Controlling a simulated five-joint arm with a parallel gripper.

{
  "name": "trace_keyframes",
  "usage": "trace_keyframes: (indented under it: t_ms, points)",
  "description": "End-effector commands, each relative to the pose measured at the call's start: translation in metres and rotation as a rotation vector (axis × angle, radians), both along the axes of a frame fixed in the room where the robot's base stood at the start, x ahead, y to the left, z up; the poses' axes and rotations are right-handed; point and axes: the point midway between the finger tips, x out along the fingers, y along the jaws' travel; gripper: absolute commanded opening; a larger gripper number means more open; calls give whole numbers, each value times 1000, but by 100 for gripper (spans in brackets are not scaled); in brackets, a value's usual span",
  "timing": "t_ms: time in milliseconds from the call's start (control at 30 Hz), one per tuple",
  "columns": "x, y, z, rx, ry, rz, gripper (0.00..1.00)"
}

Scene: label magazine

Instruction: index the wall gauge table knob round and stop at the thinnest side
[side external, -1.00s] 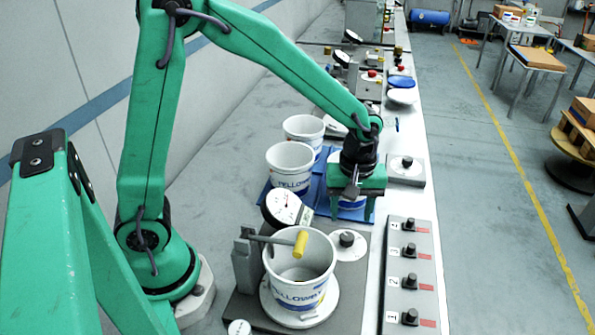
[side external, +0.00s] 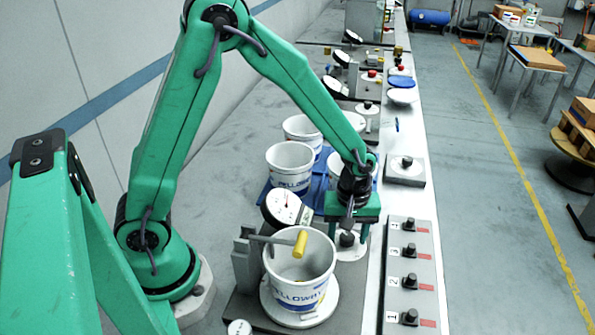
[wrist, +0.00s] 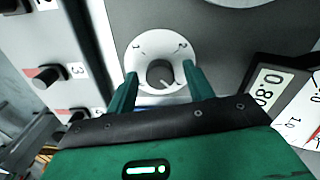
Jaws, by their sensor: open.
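The gauge table knob (side external: 347,239) is a dark grip on a white marked dial, right of the white bucket (side external: 300,285) on its round turntable. My gripper (side external: 349,232) is over the knob, pointing down. In the wrist view the knob (wrist: 160,73) lies between the two open fingers of my gripper (wrist: 160,76), with clear gaps on both sides. A yellow-tipped gauge arm (side external: 300,243) reaches over the bucket rim. The round dial gauge (side external: 283,207) stands behind it. A digital readout (wrist: 265,92) shows about 0.80, partly cut off.
A panel with several numbered black knobs (side external: 409,280) lies right of the table. More white buckets (side external: 290,167) stand on a blue mat behind. A grey block with a knob (side external: 405,170) sits farther back on the bench.

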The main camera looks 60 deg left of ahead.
Motion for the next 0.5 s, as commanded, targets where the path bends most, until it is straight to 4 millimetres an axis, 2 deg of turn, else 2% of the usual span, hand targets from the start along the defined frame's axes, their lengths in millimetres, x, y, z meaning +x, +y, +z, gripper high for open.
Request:
trace_keyframes:
  t_ms: [67, 200, 300, 500]
  points:
    - [0, 0, 0, 0, 0, 0, 50]
    - [0, 0, 0, 0, 0, 0, 23]
    - [0, 0, 0, 0, 0, 0, 7]
    - [0, 0, 0, 0, 0, -7, 7]
